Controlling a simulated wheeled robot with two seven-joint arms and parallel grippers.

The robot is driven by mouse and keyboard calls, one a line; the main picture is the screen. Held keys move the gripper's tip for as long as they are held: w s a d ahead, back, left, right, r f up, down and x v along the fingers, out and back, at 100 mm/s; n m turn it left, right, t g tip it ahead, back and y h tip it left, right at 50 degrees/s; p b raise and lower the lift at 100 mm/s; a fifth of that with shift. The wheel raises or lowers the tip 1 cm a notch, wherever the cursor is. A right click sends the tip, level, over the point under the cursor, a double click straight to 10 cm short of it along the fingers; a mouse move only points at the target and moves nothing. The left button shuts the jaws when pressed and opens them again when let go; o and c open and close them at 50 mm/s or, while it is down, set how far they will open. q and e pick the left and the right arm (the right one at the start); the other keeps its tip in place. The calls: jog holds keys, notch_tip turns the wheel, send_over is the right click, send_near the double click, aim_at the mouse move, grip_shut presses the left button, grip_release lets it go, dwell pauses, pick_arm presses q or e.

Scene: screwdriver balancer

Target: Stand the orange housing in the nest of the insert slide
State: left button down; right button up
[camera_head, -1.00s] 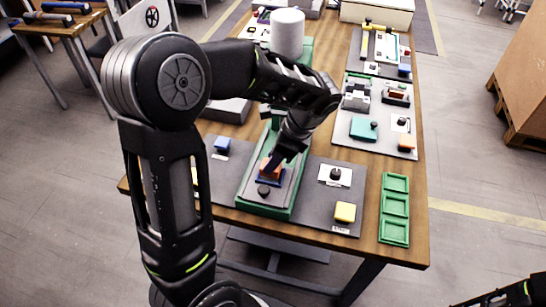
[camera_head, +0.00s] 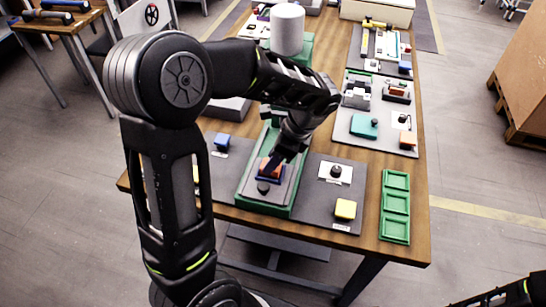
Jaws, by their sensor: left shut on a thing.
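The orange housing (camera_head: 266,170) is at the blue nest of the insert slide, low between my left gripper's fingers. The insert slide's grey plate (camera_head: 278,196) lies in a green frame (camera_head: 245,204) on the table, with a dark round knob (camera_head: 263,188) at its near end. My left gripper (camera_head: 273,165) reaches down from above and is shut on the orange housing. The fingers and wrist hide part of the housing, so I cannot tell whether it is fully seated. My right gripper is not in view; only part of my right arm shows at the lower right corner.
A green three-pocket tray (camera_head: 383,216) lies at the right edge.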

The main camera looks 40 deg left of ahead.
pick_arm(q)
jog(key=shift+f, duration=0.3)
jog(key=c, duration=0.9)
grip_release()
jog(key=shift+o, duration=0.2)
jog(key=b+v, duration=0.1)
jog(key=v, duration=0.7)
jog(key=shift+f, duration=0.1)
